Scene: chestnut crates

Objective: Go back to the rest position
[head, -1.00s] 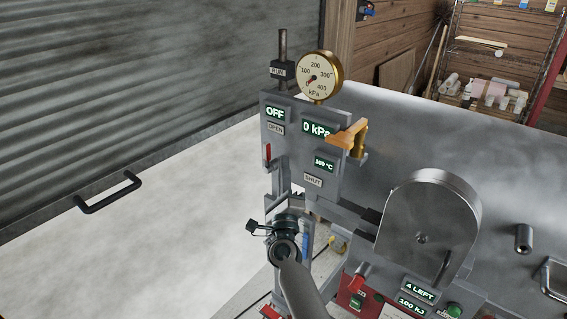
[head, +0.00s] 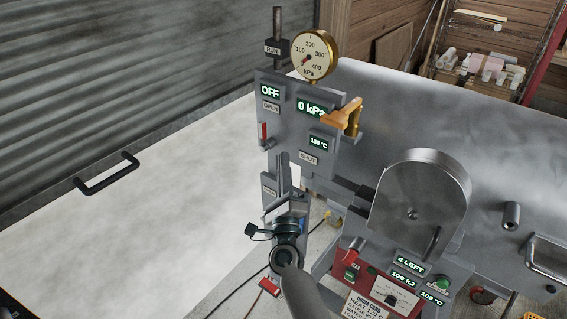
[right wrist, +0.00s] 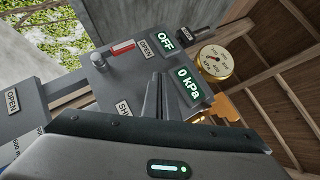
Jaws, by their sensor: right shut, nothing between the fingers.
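My right gripper (head: 283,163) points up in front of the grey control panel (head: 283,110), below the "OFF" and "0 kPa" displays. Its two fingers are together with nothing between them. They also show as a narrow closed pair in the right wrist view (right wrist: 158,97), with the panel (right wrist: 110,85) behind them. I cannot tell whether the fingertips touch the panel. My right arm comes in from the bottom of the head view. My left gripper is not in view.
The panel carries a gauge (head: 314,54), a red lever (head: 263,133) and an orange handle (head: 345,118). A round metal housing (head: 420,190) stands to the right, above a red control box (head: 385,290). A pale surface with a black handle (head: 105,175) lies left.

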